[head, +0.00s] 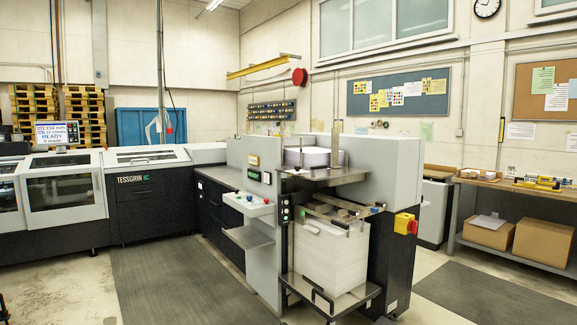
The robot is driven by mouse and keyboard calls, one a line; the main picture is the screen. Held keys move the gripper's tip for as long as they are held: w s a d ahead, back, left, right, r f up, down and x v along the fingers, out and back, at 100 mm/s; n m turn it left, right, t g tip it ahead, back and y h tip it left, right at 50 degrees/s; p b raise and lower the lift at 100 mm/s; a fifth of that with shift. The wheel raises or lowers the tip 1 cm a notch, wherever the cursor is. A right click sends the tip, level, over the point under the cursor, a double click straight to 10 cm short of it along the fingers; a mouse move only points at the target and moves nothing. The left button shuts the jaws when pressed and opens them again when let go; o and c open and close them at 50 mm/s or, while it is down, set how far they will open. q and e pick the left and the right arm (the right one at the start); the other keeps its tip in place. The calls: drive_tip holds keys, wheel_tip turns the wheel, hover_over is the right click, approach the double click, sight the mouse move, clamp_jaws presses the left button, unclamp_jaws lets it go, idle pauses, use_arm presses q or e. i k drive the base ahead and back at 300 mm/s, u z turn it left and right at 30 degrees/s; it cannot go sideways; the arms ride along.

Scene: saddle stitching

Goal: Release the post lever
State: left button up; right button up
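The feeder end of a long grey and black machine (210,180) stands in the middle of the head view. A tall white paper stack (328,258) sits in it on a low metal platform, and a smaller stack (308,157) lies on the upper metal shelf (328,176). A thin dark upright post (336,145) rises at the upper shelf. Metal bars and a small part with a blue end (376,209) lie just above the tall stack. I cannot tell which part is the post lever or how it is set.
A yellow box with a red knob (405,223) is on the machine's right side. A small control panel (249,203) is on its left. A workbench (520,186) with cardboard boxes (488,231) below stands at right. Grey mats (175,275) and open floor lie in front.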

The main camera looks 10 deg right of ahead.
sight(313, 168)
drive_tip(key=z, duration=0.2)
drive_tip(key=i, duration=1.15)
drive_tip(key=z, duration=0.5)
drive_tip(key=i, duration=2.7)
drive_tip(key=z, duration=0.4)
